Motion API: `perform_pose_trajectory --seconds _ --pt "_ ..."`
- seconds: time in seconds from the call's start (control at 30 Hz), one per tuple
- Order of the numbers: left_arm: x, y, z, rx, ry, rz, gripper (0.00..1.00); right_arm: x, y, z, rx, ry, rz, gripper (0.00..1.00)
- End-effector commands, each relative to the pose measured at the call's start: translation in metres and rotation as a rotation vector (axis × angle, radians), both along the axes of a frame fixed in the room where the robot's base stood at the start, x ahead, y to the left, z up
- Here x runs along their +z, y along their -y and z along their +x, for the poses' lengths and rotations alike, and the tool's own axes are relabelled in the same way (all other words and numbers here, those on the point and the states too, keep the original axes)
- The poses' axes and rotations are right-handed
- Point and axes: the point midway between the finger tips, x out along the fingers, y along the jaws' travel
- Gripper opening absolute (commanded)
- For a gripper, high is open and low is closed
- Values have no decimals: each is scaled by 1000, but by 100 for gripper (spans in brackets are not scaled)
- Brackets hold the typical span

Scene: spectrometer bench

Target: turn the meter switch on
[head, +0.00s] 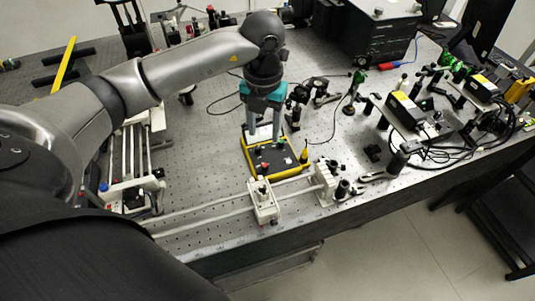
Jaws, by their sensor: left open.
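The meter (275,162) is a dark box with a yellow edge, lying on the perforated optical bench near its front middle. Small knobs and posts show on its top face, including a red one and a green one. I cannot tell which of them is the switch. My left gripper (264,134) reaches down from above with its two grey fingers apart, over the far part of the meter. Nothing shows between the fingers. I cannot tell whether a fingertip touches the meter. My fingers hide part of its far side. My right gripper is not in view.
A rail with a white carriage (264,203) runs along the bench (215,190) in front of the meter. Optical mounts and cables crowd the right side. A large black box (380,35) stands at the back. Bare bench lies left of the meter.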

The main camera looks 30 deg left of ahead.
Motion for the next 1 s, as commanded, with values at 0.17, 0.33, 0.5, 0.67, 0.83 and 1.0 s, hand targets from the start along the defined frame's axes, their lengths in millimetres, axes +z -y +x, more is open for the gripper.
perform_pose_trajectory --seconds 0.17,0.33,0.5,0.67,0.83,1.0 --pt "-41 1 -2 0 -6 -1 53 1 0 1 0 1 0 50" --pt "-77 1 -2 -1 -5 -1 53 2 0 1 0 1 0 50" --pt "-105 1 -1 -1 -3 -2 53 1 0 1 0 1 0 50" --pt "-118 1 0 -1 -1 -2 53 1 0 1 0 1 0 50" --pt "-122 1 0 -2 1 -2 53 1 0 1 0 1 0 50" --pt "-122 1 0 -2 0 -2 53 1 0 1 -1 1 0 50"
